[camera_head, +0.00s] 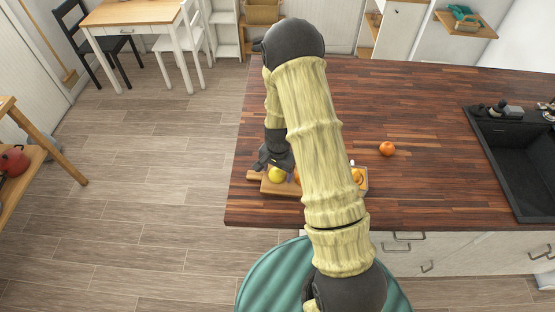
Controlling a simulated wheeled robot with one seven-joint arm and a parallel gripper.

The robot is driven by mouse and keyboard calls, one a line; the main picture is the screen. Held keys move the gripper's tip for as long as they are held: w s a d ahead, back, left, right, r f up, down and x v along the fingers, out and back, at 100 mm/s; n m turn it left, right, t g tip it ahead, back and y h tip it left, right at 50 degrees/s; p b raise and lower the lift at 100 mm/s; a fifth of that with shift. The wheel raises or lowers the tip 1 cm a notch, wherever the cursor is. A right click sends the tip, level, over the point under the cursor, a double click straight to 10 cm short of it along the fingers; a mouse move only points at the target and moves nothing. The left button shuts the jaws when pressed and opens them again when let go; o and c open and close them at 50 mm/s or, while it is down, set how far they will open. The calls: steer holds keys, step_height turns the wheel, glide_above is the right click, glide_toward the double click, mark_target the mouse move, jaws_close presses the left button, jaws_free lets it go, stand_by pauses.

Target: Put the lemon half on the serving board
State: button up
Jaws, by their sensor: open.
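A small yellow fruit (277,174), which looks like the lemon half, shows at the left end of the wooden serving board (269,187). It appears to be on the board, but I cannot tell whether it rests on it or is between my fingers. My gripper (268,165) is open, pointing down right over and beside the yellow fruit. The board lies near the front edge of the counter with its handle to the left. My arm hides the middle of the board. Orange pieces (357,175) show at its right end.
The dark wood counter (420,110) is mostly clear to the right and back. A whole orange fruit (387,149) stands right of the board. A black sink (510,160) is at the far right. A table and chairs stand at the back left, away from the counter.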

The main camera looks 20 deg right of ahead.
mark_target(278, 171)
step_height(278, 171, up, 12)
steer(key=b, duration=0.3)
steer(key=shift+s, duration=0.15)
steer(key=shift+d+f, duration=0.1)
stand_by(0.4)
steer(key=s+r+n+t, duration=0.1)
steer(key=s+r+n, duration=0.3)
steer(key=s, duration=0.3)
steer(key=s+r+n+t, duration=0.1)
steer(key=s+r+n, duration=0.3)
steer(key=s, duration=0.3)
steer(key=shift+n, duration=0.5)
steer(key=shift+r, duration=0.15)
